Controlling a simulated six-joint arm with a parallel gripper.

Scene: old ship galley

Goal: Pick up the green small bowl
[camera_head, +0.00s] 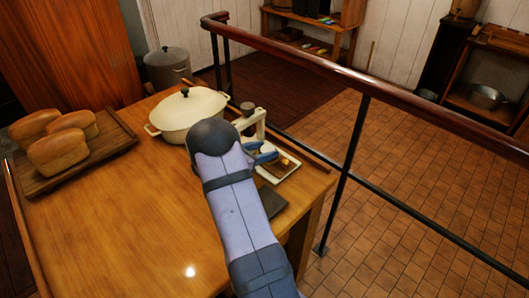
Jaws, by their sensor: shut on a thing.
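My gripper (264,155) is over the right end of the wooden table, at the far end of my arm. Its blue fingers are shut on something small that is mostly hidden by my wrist. A pale patch shows beside the fingers, but I cannot tell whether it belongs to the held thing. I cannot make out a green small bowl anywhere in view. A pale tray (288,172) with a small yellow thing (285,161) on it lies just right of the fingers.
A lidded cream pot (187,112) stands left of my gripper. Several loaves (58,150) lie on a wooden board (117,142) at the left. A dark flat thing (271,201) lies right of my arm. A railing (357,150) runs past the table's right side. The front left tabletop is clear.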

